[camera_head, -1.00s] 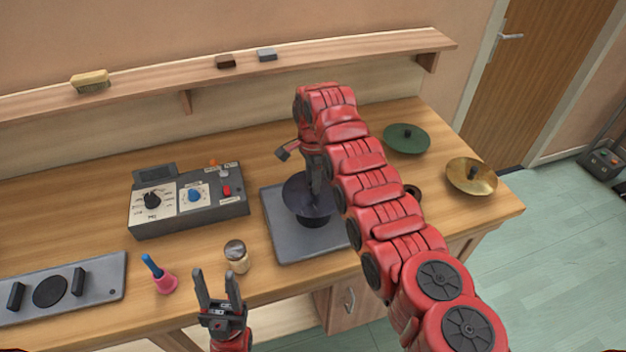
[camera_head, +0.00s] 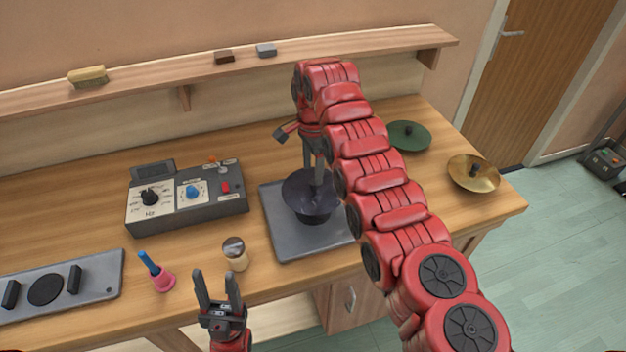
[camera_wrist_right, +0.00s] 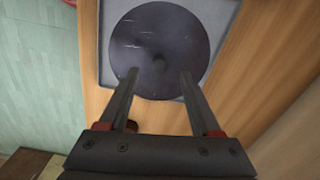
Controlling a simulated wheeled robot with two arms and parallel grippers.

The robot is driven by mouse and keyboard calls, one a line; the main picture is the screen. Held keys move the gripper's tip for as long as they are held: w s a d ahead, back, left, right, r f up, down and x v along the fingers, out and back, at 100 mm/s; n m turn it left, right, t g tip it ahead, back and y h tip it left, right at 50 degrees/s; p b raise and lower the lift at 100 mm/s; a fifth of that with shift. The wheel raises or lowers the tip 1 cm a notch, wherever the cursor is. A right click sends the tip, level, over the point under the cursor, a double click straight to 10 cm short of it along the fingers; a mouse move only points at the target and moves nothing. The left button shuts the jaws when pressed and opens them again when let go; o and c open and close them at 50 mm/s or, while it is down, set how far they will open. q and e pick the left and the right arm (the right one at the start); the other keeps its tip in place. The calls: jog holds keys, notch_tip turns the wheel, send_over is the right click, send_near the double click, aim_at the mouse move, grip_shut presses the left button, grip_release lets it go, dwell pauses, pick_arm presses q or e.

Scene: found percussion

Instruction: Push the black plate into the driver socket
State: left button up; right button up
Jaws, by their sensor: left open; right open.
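The black plate (camera_head: 302,196) is a dark round disc on top of the driver, whose dark body (camera_head: 312,219) shows under it on a grey base plate (camera_head: 290,246). The socket is hidden under the disc. In the right wrist view the black plate (camera_wrist_right: 158,50) fills the top middle, with a small knob near its centre. My right gripper (camera_head: 314,180) is open, pointing down just over the plate; its fingertips (camera_wrist_right: 158,74) appear on either side of the knob. I cannot tell whether they touch the plate. My left gripper (camera_head: 218,276) is open and empty at the table's front.
A control box (camera_head: 188,200) stands left of the driver. A jar (camera_head: 235,254), a pink bell (camera_head: 160,278) and a grey panel (camera_head: 100,280) lie at front left. A green plate (camera_head: 409,135) and a brass plate (camera_head: 473,174) are at right.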

notch_tip(320, 180, up, 5)
notch_tip(320, 180, up, 8)
jog(key=p, duration=0.9)
send_over(313, 183)
jog(key=shift+w+r, duration=0.15)
jog(key=shift+r, duration=0.05)
